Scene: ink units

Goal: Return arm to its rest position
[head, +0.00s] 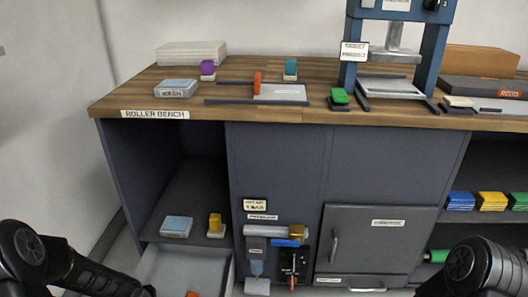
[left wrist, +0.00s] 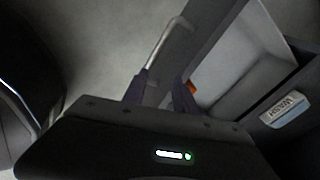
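My left arm (head: 70,270) comes in at the lower left of the head view; its gripper lies at or below the bottom edge there. In the left wrist view my left gripper (left wrist: 160,92) has its two dark fingers apart, beside the front of the open drawer (left wrist: 238,65) and its metal handle (left wrist: 168,42). I see nothing held between the fingers. The open drawer (head: 180,266) also shows at the bottom of the head view. My right arm (head: 475,270) is at the lower right corner; its gripper is out of view.
The roller bench (head: 155,114) has a wooden top with a blue press (head: 431,55). A light blue wash box (head: 176,228) and a yellow-topped item (head: 215,224) stand in the open left bay. An orange-red object (head: 192,294) is in the drawer. A closed cabinet door (head: 375,245) is right.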

